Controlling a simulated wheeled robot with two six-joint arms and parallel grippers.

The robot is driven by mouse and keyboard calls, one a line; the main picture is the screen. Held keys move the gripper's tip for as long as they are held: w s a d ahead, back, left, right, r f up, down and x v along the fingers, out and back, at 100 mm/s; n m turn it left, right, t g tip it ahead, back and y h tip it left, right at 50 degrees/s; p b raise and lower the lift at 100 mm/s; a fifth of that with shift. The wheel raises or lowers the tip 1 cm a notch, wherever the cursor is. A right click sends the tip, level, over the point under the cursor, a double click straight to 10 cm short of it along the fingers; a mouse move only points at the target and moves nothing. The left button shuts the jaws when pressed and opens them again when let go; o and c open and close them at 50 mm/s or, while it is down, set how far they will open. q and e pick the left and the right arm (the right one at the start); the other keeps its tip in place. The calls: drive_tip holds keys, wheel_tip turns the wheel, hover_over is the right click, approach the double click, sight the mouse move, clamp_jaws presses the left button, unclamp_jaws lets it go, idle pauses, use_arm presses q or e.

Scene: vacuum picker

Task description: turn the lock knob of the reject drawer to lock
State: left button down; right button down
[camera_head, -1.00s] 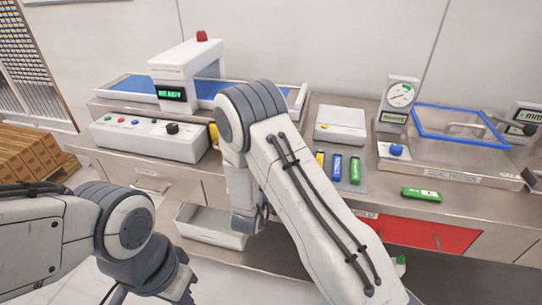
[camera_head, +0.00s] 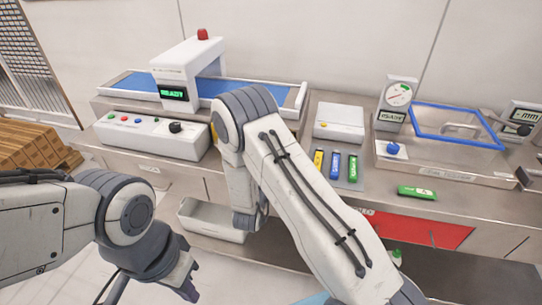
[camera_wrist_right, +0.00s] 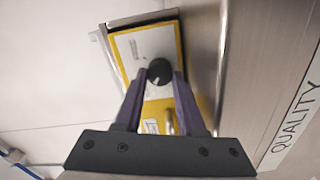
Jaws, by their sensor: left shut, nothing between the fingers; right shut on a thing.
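In the right wrist view my right gripper (camera_wrist_right: 159,80) is shut on a round black knob (camera_wrist_right: 159,72), one finger on each side. The knob sits on a white plate with a yellow border (camera_wrist_right: 133,47). I cannot read its lock marks. In the head view my right forearm hides that gripper and the knob. A red drawer front (camera_head: 432,232), its label partly covered by my right arm, is in the bench at the right. My left gripper (camera_head: 192,288) is shut and empty at the lower left, away from the bench.
A conveyor with a blue belt (camera_head: 130,84) and a control box (camera_head: 150,135) stand on the bench at the left. A pale bin (camera_head: 208,222) is below. A green packet (camera_head: 417,192) lies near the bench edge. A "QUALITY" sign (camera_wrist_right: 294,120) is beside the right gripper.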

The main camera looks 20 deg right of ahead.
idle(0.5)
drive_tip(key=c, duration=0.5)
unclamp_jaws()
drive_tip(key=shift+f, duration=0.1)
